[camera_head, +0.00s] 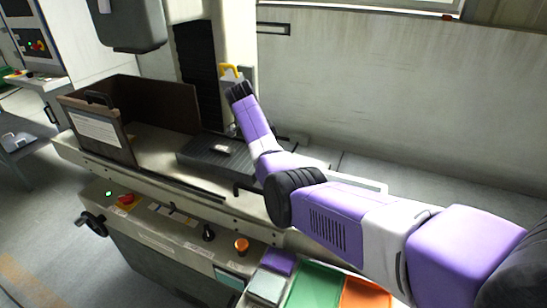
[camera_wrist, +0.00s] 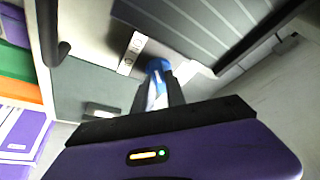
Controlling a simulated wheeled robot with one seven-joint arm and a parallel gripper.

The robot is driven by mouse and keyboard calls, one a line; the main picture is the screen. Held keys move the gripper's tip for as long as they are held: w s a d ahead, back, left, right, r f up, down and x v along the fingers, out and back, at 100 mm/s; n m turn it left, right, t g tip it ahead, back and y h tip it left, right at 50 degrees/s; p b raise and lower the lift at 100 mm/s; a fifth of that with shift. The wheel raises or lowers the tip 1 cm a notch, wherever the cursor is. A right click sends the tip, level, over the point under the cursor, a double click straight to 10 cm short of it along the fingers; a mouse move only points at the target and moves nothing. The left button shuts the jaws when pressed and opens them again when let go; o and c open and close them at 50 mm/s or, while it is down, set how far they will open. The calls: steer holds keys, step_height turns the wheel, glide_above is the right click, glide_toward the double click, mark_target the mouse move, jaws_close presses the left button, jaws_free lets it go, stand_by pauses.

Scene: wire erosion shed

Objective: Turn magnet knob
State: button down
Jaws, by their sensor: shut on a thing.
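In the wrist view, my gripper (camera_wrist: 158,82) is shut on a blue knob (camera_wrist: 157,66) with a pale lower part between the fingers. The knob is at the side of a grey block with a striped top (camera_wrist: 235,22). A pale label strip with dark marks (camera_wrist: 132,53) is on the block's side next to the knob. In the head view, the dark plate (camera_head: 196,150) lies on the machine bed. My purple arm reaches over the bed from the right there. The knob and my fingertips cannot be made out in the head view, and the arm covers that area.
A brown open-topped guard (camera_head: 106,140) stands left of the plate. The front panel has a red button (camera_head: 126,199) and an orange knob (camera_head: 242,245). Green (camera_head: 316,284) and orange (camera_head: 364,294) trays lie below my arm.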

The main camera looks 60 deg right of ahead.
steer(key=shift+r, duration=0.1)
steer(key=c, duration=1.4)
jaws_free()
steer(key=shift+o, duration=0.2)
steer(key=b+v, duration=0.1)
steer(key=v, duration=0.6)
steer(key=shift+r, duration=0.3)
steer(key=shift+a, duration=0.1)
